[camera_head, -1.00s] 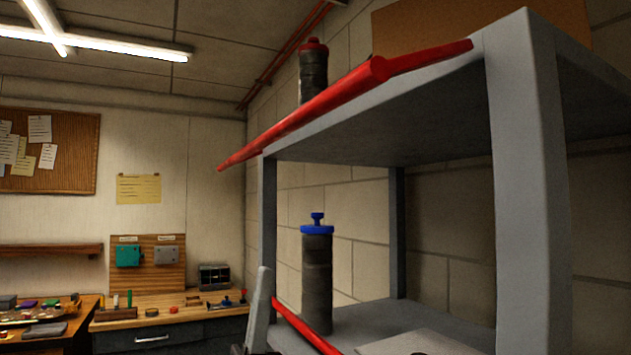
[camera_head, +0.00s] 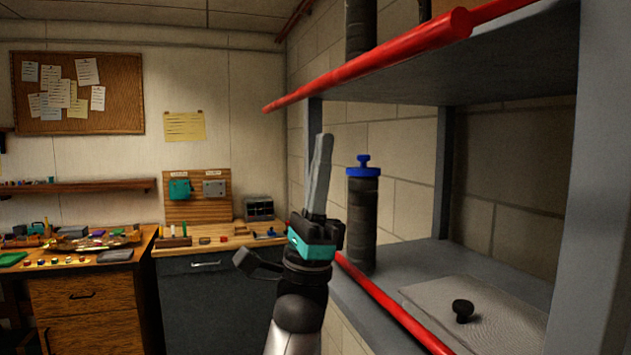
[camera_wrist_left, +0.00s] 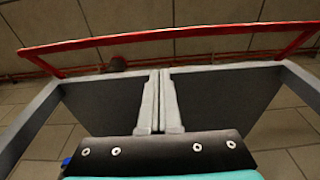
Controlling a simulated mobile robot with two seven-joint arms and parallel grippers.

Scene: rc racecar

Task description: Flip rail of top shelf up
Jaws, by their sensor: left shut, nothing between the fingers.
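The red rail of the top shelf (camera_head: 370,65) runs along the front of the shelf, with a side arm reaching back to the shelf at the right. In the left wrist view the rail (camera_wrist_left: 185,34) spans the upper part as a long bar with bent ends. The top shelf (camera_head: 490,68) is grey; its dark underside shows. My left gripper (camera_head: 323,138) points up, below the rail and left of the shelf, with its fingers together. In the left wrist view the shut fingers (camera_wrist_left: 160,85) show nothing between them. My right gripper is not in view.
The lower shelf (camera_head: 385,280) holds a dark cylinder with a blue cap (camera_head: 363,215) and a flat plate with a black knob (camera_head: 462,309). A lower red rail (camera_head: 390,308) runs along its front. A workbench (camera_head: 215,243) stands behind at the left.

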